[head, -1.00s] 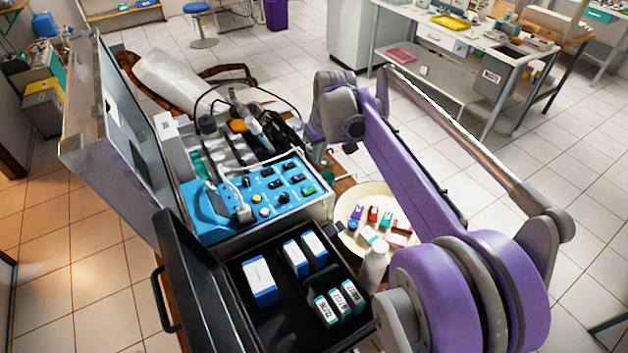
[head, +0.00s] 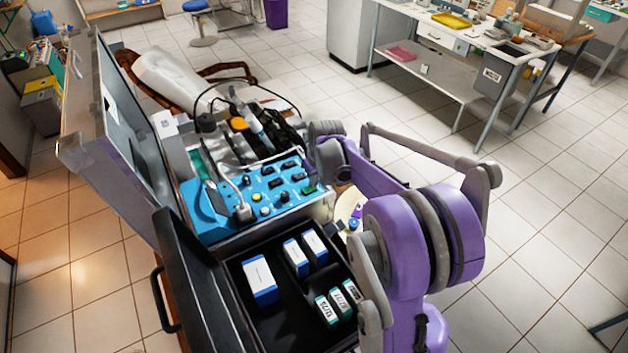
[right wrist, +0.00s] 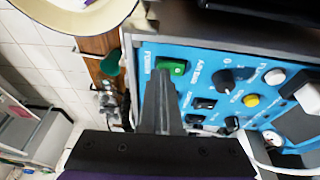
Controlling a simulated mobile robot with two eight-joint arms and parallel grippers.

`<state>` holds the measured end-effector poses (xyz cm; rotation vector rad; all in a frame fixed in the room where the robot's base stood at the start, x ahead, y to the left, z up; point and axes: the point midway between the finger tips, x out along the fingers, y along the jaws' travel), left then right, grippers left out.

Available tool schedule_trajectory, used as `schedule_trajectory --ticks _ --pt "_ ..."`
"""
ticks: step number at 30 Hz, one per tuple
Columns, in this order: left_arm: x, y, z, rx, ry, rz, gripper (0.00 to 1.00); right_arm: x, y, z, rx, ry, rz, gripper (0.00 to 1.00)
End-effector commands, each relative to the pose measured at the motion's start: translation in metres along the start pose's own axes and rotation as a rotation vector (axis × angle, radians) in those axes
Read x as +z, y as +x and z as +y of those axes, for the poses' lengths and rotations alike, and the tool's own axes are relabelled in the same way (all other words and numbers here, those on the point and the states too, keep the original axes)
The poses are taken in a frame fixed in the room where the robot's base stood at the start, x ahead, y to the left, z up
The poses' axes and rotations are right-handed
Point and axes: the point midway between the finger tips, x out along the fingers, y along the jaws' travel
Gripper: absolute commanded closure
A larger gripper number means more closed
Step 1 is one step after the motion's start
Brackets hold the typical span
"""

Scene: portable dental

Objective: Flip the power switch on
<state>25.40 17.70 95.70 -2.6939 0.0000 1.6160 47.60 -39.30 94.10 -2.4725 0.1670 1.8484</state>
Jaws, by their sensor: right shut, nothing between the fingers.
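The blue control panel (head: 225,215) sits in the open metal case, with knobs, dark rockers and lit buttons. The green power switch (head: 309,190) is at its right corner. In the right wrist view the green switch (right wrist: 172,66) shows close up beside its printed label. My right gripper (right wrist: 161,80) is shut and empty, its fingertips just short of the switch in that picture. I cannot tell whether they touch it. In the head view my right arm's wrist is beside the panel's right edge, and its fingertips are hard to make out. My left gripper is not in view.
A black tray (head: 290,325) with several small boxes lies in front of the panel. A cream round dish (right wrist: 75,18) stands right of the case, mostly hidden by my arm in the head view. Cables and handpieces lie behind the panel. The open lid (head: 125,150) stands left.

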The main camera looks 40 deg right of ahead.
Motion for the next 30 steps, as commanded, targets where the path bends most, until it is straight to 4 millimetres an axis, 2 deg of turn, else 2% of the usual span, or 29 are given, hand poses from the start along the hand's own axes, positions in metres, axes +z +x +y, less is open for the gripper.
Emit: schedule_trajectory --ticks 8,12,20,30 --pt "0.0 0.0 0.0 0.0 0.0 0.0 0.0 0.0 0.0 0.0 0.0 0.0 0.0 1.0" --pt "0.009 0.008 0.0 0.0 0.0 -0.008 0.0 0.004 0.01 0.003 0.0 0.0 -0.002 1.0" --pt "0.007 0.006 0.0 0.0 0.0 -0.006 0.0 0.003 0.007 0.002 0.0 -0.001 -0.003 1.0" --pt "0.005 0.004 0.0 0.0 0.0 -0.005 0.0 0.003 0.003 -0.012 -0.005 -0.003 -0.005 1.0"
